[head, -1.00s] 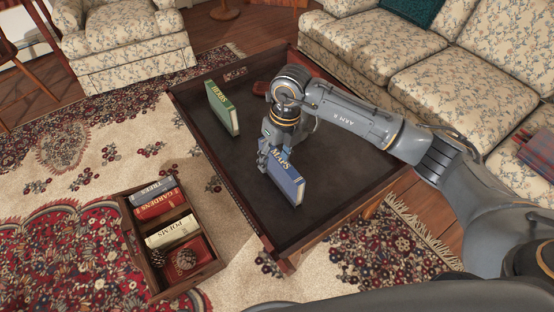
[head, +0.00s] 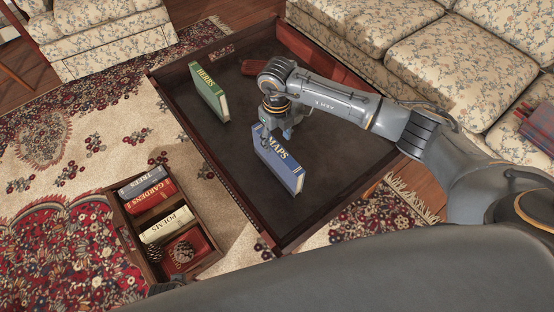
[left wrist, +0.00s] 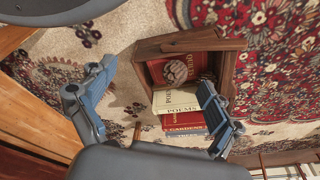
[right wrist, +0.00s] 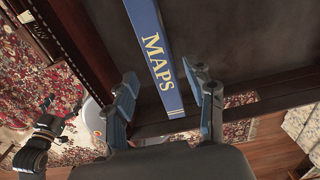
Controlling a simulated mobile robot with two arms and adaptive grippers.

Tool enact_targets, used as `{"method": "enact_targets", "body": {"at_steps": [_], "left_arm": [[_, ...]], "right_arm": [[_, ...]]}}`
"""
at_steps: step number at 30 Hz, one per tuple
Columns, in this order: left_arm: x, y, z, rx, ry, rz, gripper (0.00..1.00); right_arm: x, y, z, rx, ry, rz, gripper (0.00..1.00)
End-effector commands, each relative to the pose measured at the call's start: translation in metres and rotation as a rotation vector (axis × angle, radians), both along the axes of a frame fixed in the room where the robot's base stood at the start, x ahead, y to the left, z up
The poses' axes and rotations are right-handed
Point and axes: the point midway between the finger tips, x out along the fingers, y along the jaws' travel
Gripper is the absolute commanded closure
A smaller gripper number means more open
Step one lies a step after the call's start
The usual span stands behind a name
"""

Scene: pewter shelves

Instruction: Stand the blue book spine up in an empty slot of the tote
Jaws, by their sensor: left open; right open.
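The blue book MAPS (head: 282,166) stands upright, spine up, on the dark tray-like table. The wooden tote (head: 213,262) stands on the rug at left. It holds the grey TREES book (head: 141,186), red GARDENS book (head: 152,198) and cream POEMS book (head: 168,225). A gap shows between GARDENS and POEMS. My left gripper (left wrist: 157,76) is open above the tote (left wrist: 190,42).
Pine cones (head: 182,252) lie on something flat and red in the tote's near compartment. A green HERBS book (head: 209,92) stands on the table (head: 235,150), which has a raised rim. A floral sofa (head: 420,60) is beyond. Rug lies between tote and table.

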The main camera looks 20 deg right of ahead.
Motion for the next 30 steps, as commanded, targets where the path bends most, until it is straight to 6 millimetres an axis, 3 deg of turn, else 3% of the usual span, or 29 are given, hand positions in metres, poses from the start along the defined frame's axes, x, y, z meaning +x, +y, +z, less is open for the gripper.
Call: {"method": "enact_targets", "body": {"at_steps": [9,18,26,30], "left_arm": [[0.01,-0.001,0.018,-0.001,-0.013,0.002,0.09],[0.011,-0.001,0.022,-0.001,-0.013,0.002,0.09],[0.011,-0.001,0.022,-0.001,-0.014,0.002,0.09],[0.011,-0.001,0.022,-0.001,-0.014,0.002,0.09]], "right_arm": [[-0.003,0.0,-0.045,0.0,0.003,-0.001,0.45],[-0.002,0.0,-0.05,0.0,0.001,0.001,0.45],[-0.002,0.0,-0.049,0.0,0.001,0.0,0.96],[-0.002,0.0,-0.049,0.0,0.001,0.0,1.0]]}}
